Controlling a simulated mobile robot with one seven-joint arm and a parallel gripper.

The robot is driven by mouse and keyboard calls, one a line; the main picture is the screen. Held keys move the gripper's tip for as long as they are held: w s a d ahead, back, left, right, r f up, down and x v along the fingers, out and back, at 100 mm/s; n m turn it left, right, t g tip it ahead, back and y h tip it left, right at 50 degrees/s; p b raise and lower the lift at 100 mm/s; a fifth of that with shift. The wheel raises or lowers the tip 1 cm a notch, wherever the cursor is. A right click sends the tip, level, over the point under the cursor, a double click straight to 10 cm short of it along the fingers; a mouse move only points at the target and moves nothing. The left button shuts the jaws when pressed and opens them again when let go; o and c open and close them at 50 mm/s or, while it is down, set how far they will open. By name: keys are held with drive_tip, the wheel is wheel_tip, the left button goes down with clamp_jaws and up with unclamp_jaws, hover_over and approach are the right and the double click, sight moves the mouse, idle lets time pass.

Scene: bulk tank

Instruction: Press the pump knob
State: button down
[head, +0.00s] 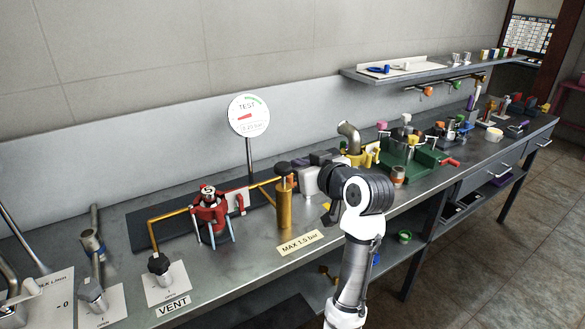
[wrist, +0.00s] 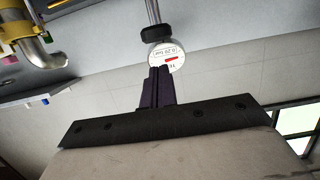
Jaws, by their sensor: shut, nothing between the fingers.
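My gripper (head: 299,174) is close to the right of the pump knob in the head view. Its dark fingers (wrist: 157,72) are together and empty, with the knob beyond their tips in the wrist view. I cannot tell whether they touch it. The TEST gauge (head: 249,115) has a red needle.
A red valve device (head: 210,213) stands left of the pump. A dark knob (head: 158,264) sits by the VENT label. Right of my arm are a curved metal pipe (head: 349,135) and a green fixture (head: 413,157). A shelf (head: 430,70) hangs on the back wall.

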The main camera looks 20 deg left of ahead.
drive_tip(key=shift+b+v, duration=0.35)
drive_tip(key=shift+v, duration=1.85)
drive_tip(key=shift+r, duration=0.1)
